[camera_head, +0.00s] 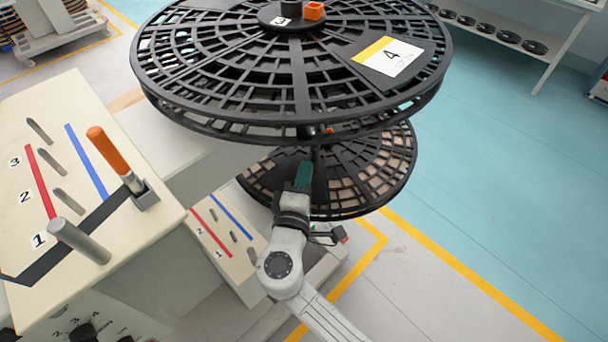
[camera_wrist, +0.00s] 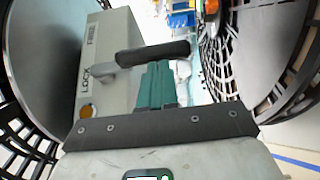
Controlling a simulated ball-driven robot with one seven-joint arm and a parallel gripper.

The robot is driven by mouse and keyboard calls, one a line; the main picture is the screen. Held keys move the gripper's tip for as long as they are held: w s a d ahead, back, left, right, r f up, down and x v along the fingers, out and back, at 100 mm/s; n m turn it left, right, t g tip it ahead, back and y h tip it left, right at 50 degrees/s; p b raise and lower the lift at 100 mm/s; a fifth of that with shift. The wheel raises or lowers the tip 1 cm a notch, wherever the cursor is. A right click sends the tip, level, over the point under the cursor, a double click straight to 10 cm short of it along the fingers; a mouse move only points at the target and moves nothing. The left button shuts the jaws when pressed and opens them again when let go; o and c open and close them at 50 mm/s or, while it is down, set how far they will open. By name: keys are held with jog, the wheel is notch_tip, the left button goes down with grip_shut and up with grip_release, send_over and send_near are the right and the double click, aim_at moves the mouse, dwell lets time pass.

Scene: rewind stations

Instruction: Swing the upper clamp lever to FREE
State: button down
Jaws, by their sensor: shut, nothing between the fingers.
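In the wrist view, a lever with a dark handle (camera_wrist: 155,53) and a pale pivot end sticks out to the right from a beige box (camera_wrist: 118,35). The word LOCK is printed on the box beside the pivot, and the lever points away from it. My gripper (camera_wrist: 157,80) has teal fingers that are shut and empty. Their tips are just below the handle in the picture; I cannot tell whether they touch it. In the head view my gripper (camera_head: 304,172) is under the upper black reel (camera_head: 290,75) and in front of the lower reel (camera_head: 375,165). The lever is hidden there.
Reels flank the box closely on both sides in the wrist view. An amber round part (camera_wrist: 86,111) sits low on the box. In the head view, a beige panel (camera_head: 75,220) with an orange-handled lever (camera_head: 108,150) stands at left. Open floor (camera_head: 500,180) lies at right.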

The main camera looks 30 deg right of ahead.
aim_at(314, 170)
jog(key=d+f+n+t+b, duration=0.1)
jog(key=b, duration=0.3)
jog(key=d+f+t+h+b, duration=0.1)
jog(key=b, duration=0.4)
jog(key=shift+w+d+n, duration=0.2)
jog(key=shift+w+n, duration=0.15)
jog(key=shift+n, duration=0.05)
jog(key=w+d+r+n+t+b, duration=0.2)
jog(key=d+b, duration=0.6)
jog(key=b, duration=1.1)
jog(key=shift+w+r+n+t, duration=0.35)
jog(key=shift+r+n+t, duration=0.6)
jog(key=shift+n+t, duration=0.75)
jog(key=shift+d+r, duration=0.2)
jog(key=b+v, duration=0.2)
jog(key=v, duration=0.9)
jog(key=shift+b, duration=0.3)
